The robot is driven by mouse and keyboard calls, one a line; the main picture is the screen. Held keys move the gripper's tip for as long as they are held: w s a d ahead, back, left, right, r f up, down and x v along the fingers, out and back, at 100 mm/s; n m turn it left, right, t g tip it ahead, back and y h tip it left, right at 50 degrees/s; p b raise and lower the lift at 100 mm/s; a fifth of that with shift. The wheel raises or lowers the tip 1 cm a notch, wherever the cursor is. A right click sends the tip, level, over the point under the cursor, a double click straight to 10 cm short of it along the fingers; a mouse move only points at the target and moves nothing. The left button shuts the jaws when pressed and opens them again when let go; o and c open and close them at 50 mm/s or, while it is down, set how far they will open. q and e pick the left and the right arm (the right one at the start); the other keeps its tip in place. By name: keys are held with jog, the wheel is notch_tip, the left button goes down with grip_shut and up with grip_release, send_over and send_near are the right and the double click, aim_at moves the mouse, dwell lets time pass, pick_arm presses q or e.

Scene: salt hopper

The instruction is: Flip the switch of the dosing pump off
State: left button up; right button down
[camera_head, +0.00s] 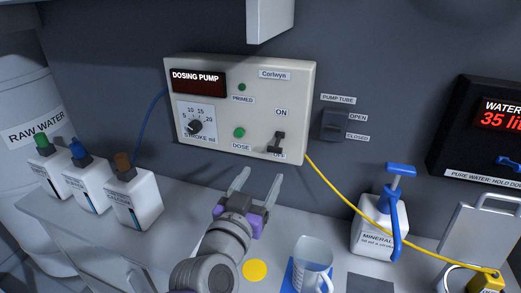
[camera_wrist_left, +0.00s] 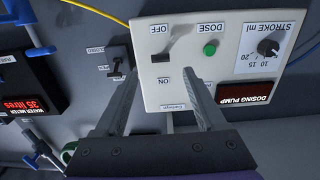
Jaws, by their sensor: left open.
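The dosing pump (camera_head: 220,132) is a pale box on the wall with a dark display, a dial and green lamps. Its switch (camera_head: 278,141) is a dark lever at its lower right, between the labels ON and OFF. The lever sticks out and its tip shows near OFF; I cannot tell its set position for sure. In the wrist view the pump (camera_wrist_left: 232,62) appears upside down, and the switch (camera_wrist_left: 177,44) lies beyond the fingertips. My left gripper (camera_head: 262,175) is open and empty, below the switch and apart from it. It also shows in the wrist view (camera_wrist_left: 160,78).
A pump tube switch (camera_head: 335,126) is on the wall to the right. A yellow hose (camera_head: 345,197) runs down from the pump. White bottles (camera_head: 133,199) stand at left. A mug (camera_head: 313,262) and a mineral bottle (camera_head: 375,234) stand on the counter.

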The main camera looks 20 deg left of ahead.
aim_at(274, 152)
pick_arm(q)
jog(key=w, duration=1)
jog(key=shift+w+d+r, duration=0.15)
jog(key=shift+w, duration=0.25)
grip_shut()
